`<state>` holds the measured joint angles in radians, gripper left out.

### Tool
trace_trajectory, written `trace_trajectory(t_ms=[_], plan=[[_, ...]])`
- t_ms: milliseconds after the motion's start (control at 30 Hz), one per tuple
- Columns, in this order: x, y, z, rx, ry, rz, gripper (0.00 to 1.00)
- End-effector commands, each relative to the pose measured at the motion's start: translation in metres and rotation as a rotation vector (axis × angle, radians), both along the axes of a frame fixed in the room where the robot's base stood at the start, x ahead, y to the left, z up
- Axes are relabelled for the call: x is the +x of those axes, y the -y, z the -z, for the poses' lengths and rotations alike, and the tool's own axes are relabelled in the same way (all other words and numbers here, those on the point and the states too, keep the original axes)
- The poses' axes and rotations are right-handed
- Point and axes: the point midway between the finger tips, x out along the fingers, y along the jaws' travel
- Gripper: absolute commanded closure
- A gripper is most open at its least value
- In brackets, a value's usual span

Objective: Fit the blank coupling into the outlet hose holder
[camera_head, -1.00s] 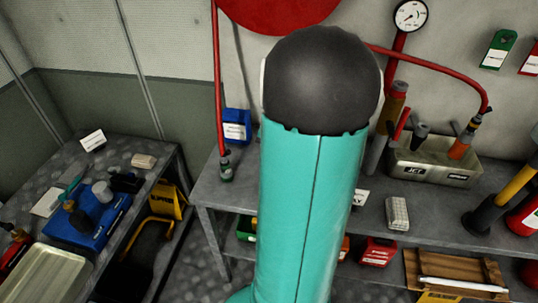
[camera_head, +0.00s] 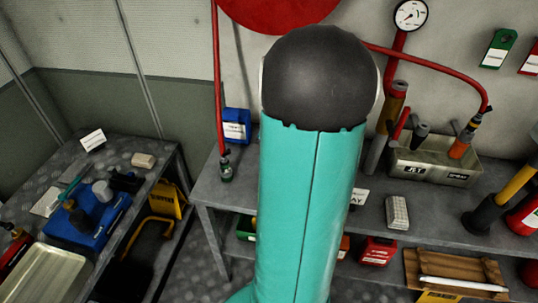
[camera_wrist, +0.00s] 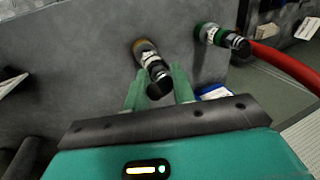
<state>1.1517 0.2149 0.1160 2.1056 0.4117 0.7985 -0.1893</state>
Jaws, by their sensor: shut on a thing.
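In the wrist view, my gripper (camera_wrist: 158,88) has its two green fingers closed around a dark, stubby coupling with a brass-coloured ring (camera_wrist: 145,48), which I take to be the blank coupling. Its black end points toward the camera, and its brass end is against or just above the grey surface; I cannot tell which. To its right, apart from it, is a green-ringed fitting (camera_wrist: 210,34) with a black end and a red hose beside it, likely the outlet hose holder. My arm hides my gripper there.
The grey bench (camera_head: 432,212) carries a grey bin (camera_head: 430,170) and a small pale block (camera_head: 397,212). A side table at left holds a blue case (camera_head: 88,232) and a metal tray (camera_head: 45,275).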

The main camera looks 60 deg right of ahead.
Motion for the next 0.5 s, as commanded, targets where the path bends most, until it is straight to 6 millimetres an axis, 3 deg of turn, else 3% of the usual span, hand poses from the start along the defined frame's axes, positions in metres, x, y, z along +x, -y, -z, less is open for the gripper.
trace_trajectory(t_ms=[500], plan=[[-0.0001, 0.0001, 0.0103, -0.001, 0.0, 0.001, 1.0]])
